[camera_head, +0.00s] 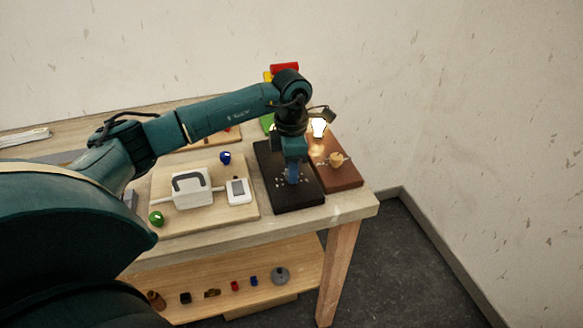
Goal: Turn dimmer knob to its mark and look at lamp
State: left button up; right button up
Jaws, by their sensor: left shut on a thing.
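My left gripper (292,178) points straight down over the black board (300,199) near the right end of the table. It is shut on the dimmer knob, which is mostly hidden between and under the fingers. Small pale marks show on the black board around the fingertips. I cannot tell which mark the knob points at. The lamp bulb (319,127) glows warm and bright just behind and right of the gripper, partly beside my wrist. It stands over the brown board (346,177). My right gripper is not in view.
A small wooden round piece (337,159) sits on the brown board. Left of the black board, a pale wooden board (215,217) carries a white box with a grey handle (192,188), a white meter (239,191) and coloured knobs. A lower shelf (215,300) holds small parts.

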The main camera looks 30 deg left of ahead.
pick_arm(q)
jog(key=n, duration=0.5)
jog(key=shift+n, duration=2.5)
jog(key=o, duration=1)
jog(key=shift+c, duration=0.2)
jog(key=shift+r, duration=0.1)
notch_tip(320, 180, up, 13)
jog(key=b, duration=0.1)
